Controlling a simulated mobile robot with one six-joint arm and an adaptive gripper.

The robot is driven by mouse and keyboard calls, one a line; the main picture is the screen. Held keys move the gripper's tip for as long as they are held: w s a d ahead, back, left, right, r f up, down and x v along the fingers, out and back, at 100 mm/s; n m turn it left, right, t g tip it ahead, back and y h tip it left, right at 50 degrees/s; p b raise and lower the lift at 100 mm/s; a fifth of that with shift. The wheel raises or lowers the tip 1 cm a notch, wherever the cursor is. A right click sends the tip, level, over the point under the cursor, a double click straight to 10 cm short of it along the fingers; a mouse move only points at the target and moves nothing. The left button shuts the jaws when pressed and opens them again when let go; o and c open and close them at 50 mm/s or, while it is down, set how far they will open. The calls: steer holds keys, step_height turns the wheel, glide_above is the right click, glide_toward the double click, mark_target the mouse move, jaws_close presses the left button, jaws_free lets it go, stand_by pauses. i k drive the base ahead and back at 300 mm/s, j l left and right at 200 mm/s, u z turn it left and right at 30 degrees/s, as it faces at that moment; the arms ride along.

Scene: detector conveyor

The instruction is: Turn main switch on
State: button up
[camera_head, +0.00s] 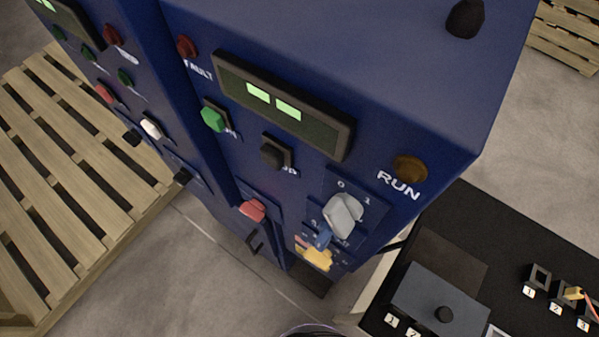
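The likely main switch is a light grey rotary knob (343,215) on the front of the blue cabinet (330,50), with the marks 0 and 1 on the panel above it. I cannot tell for sure which mark the knob points to. A small blue part (322,238) shows just below the knob, and a yellow part (317,256) lower down. Above them is a dark display (285,106) with two lit green blocks. An amber lamp (409,169) labelled RUN looks unlit. My gripper is not in view.
The cabinet front also carries a red FAULT lamp (187,46), a green button (213,118), a black button (275,152) and a red button (252,211). A black bench (540,232) with numbered sockets stands right. A wooden pallet (70,200) lies left; floor between is bare.

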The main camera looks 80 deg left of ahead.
mark_target(253, 208)
steer(key=u, duration=0.5)
steer(key=k+j+u, duration=0.1)
steer(key=u, duration=0.4)
steer(key=j+u, duration=0.1)
steer(key=u, duration=0.35)
steer(key=k+j+u, duration=0.1)
steer(key=u, duration=0.4)
steer(key=l+u, duration=0.1)
steer(key=u, duration=0.85)
steer(key=i, duration=0.05)
